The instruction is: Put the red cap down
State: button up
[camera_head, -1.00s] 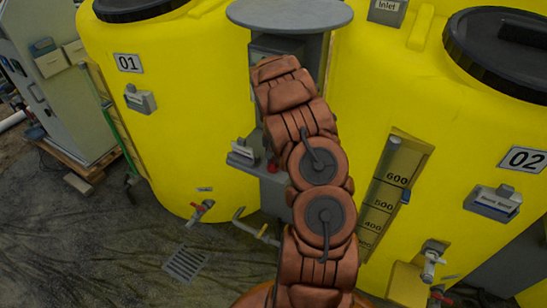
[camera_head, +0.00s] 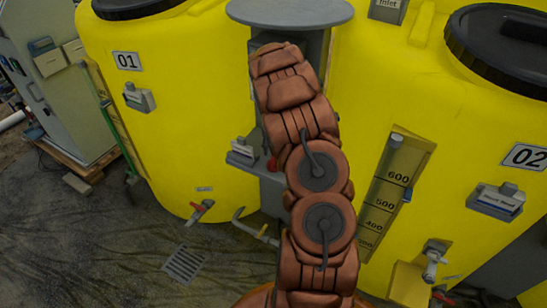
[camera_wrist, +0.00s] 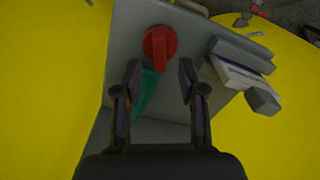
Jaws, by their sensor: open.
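In the wrist view a round red piece with a short stub (camera_wrist: 159,46), which looks like the red cap, is on a grey surface (camera_wrist: 200,62) just beyond my fingertips. My gripper (camera_wrist: 159,76) is open, with a finger on each side below the red piece and nothing clasped. The stub points down toward the gap between the fingers. A teal strip (camera_wrist: 146,92) shows behind the left finger. In the head view only a bit of red (camera_head: 272,165) shows beside my arm, and my gripper is hidden behind the arm.
The grey stand with a round top (camera_head: 290,13) is between yellow tank 01 (camera_head: 165,120) and yellow tank 02 (camera_head: 400,90). A grey holder with a white label (camera_wrist: 240,72) is close to my right finger. Taps and pipes sit low at the tanks.

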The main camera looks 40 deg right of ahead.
notch_tip(320, 180, up, 8)
jog(key=f+b, duration=0.1)
jog(key=b, duration=0.1)
jog(key=s+a+r+n, duration=0.1)
jog(key=s+a+r, duration=0.1)
jog(key=a+r, duration=0.35)
jog(key=s+a+r+n, duration=0.1)
jog(key=s+a+r, duration=0.2)
jog(key=a, duration=0.5)
jog(key=s+a+r+n+g, duration=0.1)
jog(key=s+a+r+n, duration=0.25)
jog(key=s+a, duration=0.65)
jog(key=s+a+n, duration=0.4)
jog(key=s+a, duration=0.9)
jog(key=s, duration=0.3)
jog(key=shift+s+a+f+n+g, duration=0.15)
jog(key=shift+s+f+n+g, duration=0.15)
jog(key=shift+s+n+g, duration=0.1)
jog(key=shift+r+p, duration=0.85)
jog(key=shift+p, duration=0.15)
